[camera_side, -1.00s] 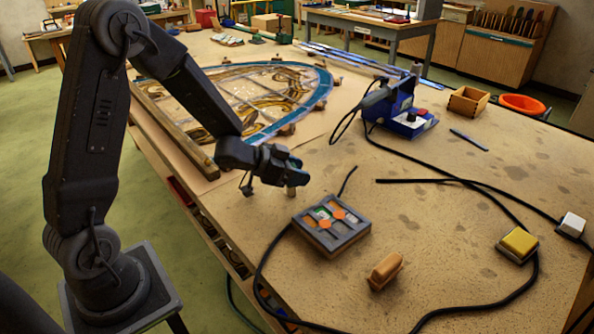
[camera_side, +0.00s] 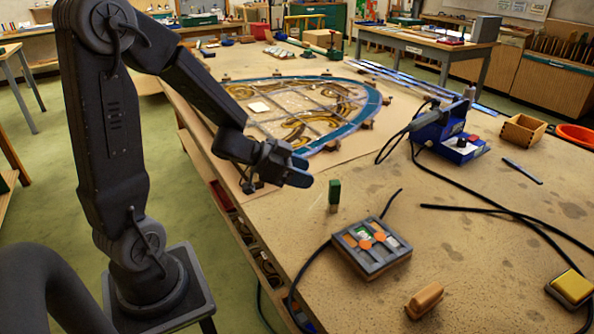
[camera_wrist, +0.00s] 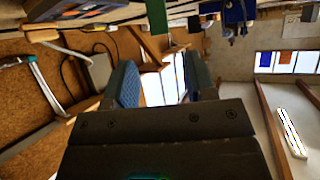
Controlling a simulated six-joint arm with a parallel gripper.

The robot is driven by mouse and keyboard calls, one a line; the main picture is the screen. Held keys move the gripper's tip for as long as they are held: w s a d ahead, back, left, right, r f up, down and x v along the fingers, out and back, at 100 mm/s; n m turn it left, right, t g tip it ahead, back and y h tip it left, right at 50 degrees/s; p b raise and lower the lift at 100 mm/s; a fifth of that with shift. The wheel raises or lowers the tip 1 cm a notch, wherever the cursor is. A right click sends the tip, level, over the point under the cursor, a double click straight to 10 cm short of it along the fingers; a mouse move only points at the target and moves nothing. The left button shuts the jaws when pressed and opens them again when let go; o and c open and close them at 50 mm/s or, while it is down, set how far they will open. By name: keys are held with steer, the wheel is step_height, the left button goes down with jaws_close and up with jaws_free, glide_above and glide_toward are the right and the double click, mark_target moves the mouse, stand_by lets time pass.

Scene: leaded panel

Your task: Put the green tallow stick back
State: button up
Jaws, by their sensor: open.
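The green tallow stick (camera_side: 334,194) stands upright on the bench, green above with a pale lower end. In the side view it is just right of my gripper (camera_side: 305,170), with a gap between them. My gripper is open and empty. In the wrist view the green stick (camera_wrist: 157,16) shows at the top edge, ahead of the open blue-padded fingers (camera_wrist: 162,82). A grey-framed holder (camera_side: 372,262) lies on the bench to the right of the stick, with orange pieces and a green and white patch in it.
A tan block (camera_side: 425,300) and a yellow-topped block (camera_side: 572,287) lie near the front. Black cables (camera_side: 470,208) cross the bench. A blue soldering station (camera_side: 450,140) and wooden box (camera_side: 523,131) stand behind. The leaded panel (camera_side: 300,108) lies at back left.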

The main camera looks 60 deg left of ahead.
step_height(320, 180, up, 8)
steer(key=s+n+y, duration=0.2)
steer(key=n+y, duration=0.2)
steer(key=y, duration=0.4)
steer(key=s+d+r+g+h, duration=0.1)
steer(key=s+d+g+h, duration=0.2)
steer(key=s+d, duration=0.7)
steer(key=s+g, duration=0.2)
steer(key=s, duration=0.1)
steer(key=shift+s+r+n+g, duration=0.15)
steer(key=shift+r+n+g, duration=0.15)
steer(key=shift+r+g, duration=0.1)
